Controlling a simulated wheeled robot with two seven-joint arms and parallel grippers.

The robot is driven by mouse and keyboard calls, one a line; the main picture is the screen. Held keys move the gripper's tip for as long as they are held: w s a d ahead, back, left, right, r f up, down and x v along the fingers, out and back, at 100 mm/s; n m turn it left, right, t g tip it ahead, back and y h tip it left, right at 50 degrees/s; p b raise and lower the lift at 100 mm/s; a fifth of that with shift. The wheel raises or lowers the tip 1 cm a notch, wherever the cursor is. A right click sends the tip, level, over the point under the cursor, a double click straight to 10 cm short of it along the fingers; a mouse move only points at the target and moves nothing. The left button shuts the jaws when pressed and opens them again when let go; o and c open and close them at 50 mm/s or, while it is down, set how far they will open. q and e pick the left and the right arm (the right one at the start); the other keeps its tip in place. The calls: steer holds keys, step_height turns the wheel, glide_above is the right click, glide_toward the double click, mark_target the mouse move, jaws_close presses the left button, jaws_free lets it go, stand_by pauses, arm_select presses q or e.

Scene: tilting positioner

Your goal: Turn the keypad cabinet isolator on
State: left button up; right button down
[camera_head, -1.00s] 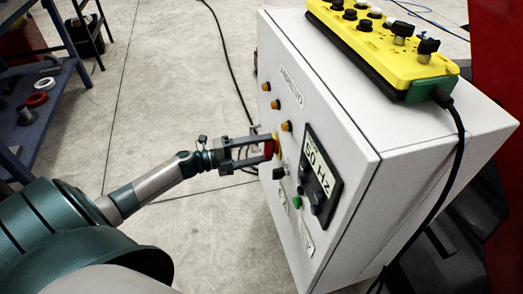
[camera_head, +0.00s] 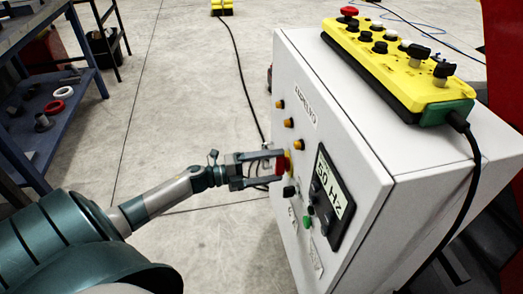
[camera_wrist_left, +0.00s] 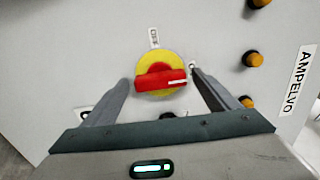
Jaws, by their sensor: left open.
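The keypad cabinet (camera_head: 300,75) is a white box with its panel facing my left arm. The isolator is a red handle (camera_wrist_left: 160,80) on a yellow disc (camera_wrist_left: 155,58). In the left wrist view the handle lies nearly level, a white mark at its right end. In the head view the red handle (camera_head: 281,166) is partly hidden by the fingers. My left gripper (camera_wrist_left: 160,77) is open, one finger beyond each end of the handle, with visible gaps. It also shows at the panel in the head view (camera_head: 278,164). My right gripper is out of view.
Orange lamps (camera_head: 288,123), a green button (camera_head: 306,222) and a 50 Hz display (camera_head: 330,195) are near on the panel. A yellow keypad box (camera_head: 395,65) with a black cable (camera_head: 474,160) lies on the cabinet. A blue shelf (camera_head: 75,110) stands left; floor between is clear.

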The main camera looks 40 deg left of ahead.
arm_select(q)
steer(key=v, duration=1.7)
steer(key=shift+a, duration=0.2)
steer(key=shift+s, duration=0.1)
